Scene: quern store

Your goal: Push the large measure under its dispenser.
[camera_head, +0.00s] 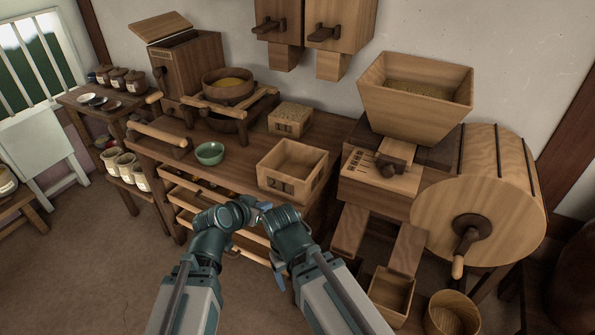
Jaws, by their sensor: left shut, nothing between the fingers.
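The large measure (265,177) is an open, square wooden box with dark marks on its front. It stands upright near the front edge of the wooden bench (245,161), and looks empty. Two wooden dispensers (277,22) (340,32) with dark handles and square spouts hang on the wall behind and above it. The measure stands forward of both spouts. My left gripper (266,207) is shut and empty, in front of and below the measure, apart from it. My right arm (287,222) is folded close beside it; I cannot make out its fingers clearly.
A green bowl (209,153) and a quern (229,88) are to the left. A mill with a hopper (415,96) and drum (485,195) stands right. Open drawers (190,203) jut out below the bench.

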